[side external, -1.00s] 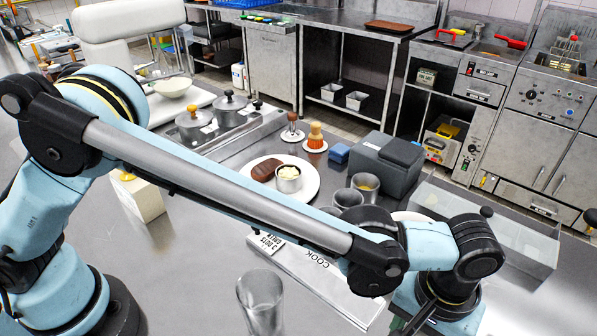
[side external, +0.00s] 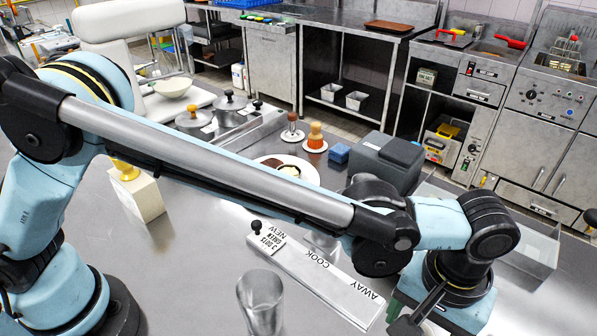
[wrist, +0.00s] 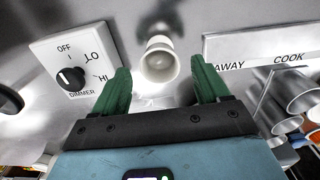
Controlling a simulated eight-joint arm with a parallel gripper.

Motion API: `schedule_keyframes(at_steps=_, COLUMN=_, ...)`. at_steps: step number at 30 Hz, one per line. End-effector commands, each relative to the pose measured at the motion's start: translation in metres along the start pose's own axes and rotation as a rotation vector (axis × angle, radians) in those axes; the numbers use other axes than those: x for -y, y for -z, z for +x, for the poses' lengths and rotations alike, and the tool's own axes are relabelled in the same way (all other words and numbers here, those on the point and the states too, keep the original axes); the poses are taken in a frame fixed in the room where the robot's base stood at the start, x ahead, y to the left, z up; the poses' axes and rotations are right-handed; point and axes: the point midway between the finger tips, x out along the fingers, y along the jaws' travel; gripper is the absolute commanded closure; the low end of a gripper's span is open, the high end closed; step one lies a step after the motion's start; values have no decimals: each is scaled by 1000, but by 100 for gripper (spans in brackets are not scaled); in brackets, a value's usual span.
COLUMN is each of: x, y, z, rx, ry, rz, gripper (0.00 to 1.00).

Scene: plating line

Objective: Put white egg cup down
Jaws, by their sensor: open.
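The white egg cup (wrist: 158,64) shows in the wrist view, between and just beyond the fingertips, with its round open rim towards the camera. It appears to stand on the steel counter, with a dark reflection behind it. My gripper (wrist: 161,68) is open, its two green fingers to the left and right of the cup. A gap shows between each finger and the cup, so the fingers do not appear to grip it. In the side view my gripper is at the lower right, mostly hidden by my wrist, and the egg cup cannot be made out.
A dimmer panel (wrist: 75,70) lies left of the egg cup in the wrist view. A ticket rail (side external: 318,278) marked NEW, COOK and AWAY lies on the counter. Metal cups (wrist: 292,90) are at the right in the wrist view.

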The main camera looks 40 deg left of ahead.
Motion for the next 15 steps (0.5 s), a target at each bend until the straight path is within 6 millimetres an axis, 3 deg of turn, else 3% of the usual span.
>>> schedule_keyframes(at_steps=6, x=0, y=0, z=-47, rx=0, ry=0, rz=0, gripper=25)
schedule_keyframes(at_steps=15, x=0, y=0, z=-85, rx=0, ry=0, rz=0, gripper=25)
